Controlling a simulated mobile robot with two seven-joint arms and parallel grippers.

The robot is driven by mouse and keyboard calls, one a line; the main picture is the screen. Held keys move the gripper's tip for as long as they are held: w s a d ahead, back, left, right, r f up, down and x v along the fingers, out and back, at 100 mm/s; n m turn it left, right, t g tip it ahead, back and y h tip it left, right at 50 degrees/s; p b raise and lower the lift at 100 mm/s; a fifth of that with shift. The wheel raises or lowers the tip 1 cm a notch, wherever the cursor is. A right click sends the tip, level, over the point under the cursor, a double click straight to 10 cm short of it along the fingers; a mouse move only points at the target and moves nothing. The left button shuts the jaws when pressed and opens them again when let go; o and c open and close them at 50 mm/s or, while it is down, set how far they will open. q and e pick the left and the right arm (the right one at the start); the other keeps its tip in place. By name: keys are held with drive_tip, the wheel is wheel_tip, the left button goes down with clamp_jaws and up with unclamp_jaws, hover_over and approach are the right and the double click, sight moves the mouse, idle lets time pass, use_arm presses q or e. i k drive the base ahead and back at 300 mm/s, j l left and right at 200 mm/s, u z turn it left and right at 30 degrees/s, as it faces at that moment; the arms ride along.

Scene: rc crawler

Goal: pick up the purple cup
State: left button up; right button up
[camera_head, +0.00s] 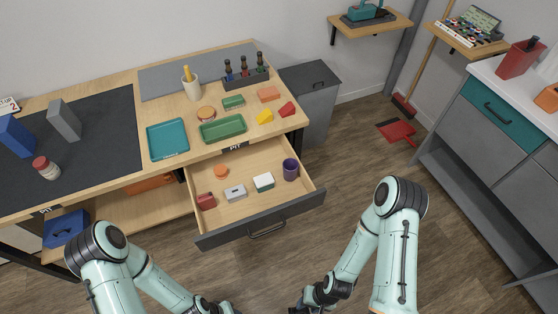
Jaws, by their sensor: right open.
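The purple cup (290,169) stands upright in the open drawer (232,217), near its right wall. My right gripper (302,308) is at the bottom edge of the head view, in front of the drawer and well apart from the cup. It is dark, small and partly cut off by the picture edge. My left arm comes in at the lower left, and its hand (222,308) is mostly cut off at the bottom edge, so its jaws do not show.
The drawer also holds a white-green block (263,182), a grey block (235,193), a red item (206,201) and an orange disc (221,171). The workbench (115,84) above carries a teal tray (168,140) and a green tray (223,129). A grey bin (315,100) stands right of the bench.

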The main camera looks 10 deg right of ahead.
sight(291, 166)
drive_tip(key=i+l+u, duration=0.2)
drive_tip(key=l+u, duration=0.25)
drive_tip(key=i+l+u, duration=0.1)
drive_tip(key=l+u, duration=0.75)
drive_tip(key=l, duration=0.15)
drive_tip(key=l+u, duration=0.45)
drive_tip(key=k+l+u, duration=0.15)
drive_tip(key=l+u, duration=0.25)
drive_tip(key=l, duration=0.2)
drive_tip(key=k+l+u, duration=0.15)
drive_tip(key=l+u, duration=0.3)
drive_tip(key=k+l+u, duration=0.25)
drive_tip(key=l+u, duration=0.2)
drive_tip(key=k+l+u, duration=0.3)
drive_tip(key=u, duration=0.15)
drive_tip(key=i+u, duration=0.15)
drive_tip(key=u, duration=0.25)
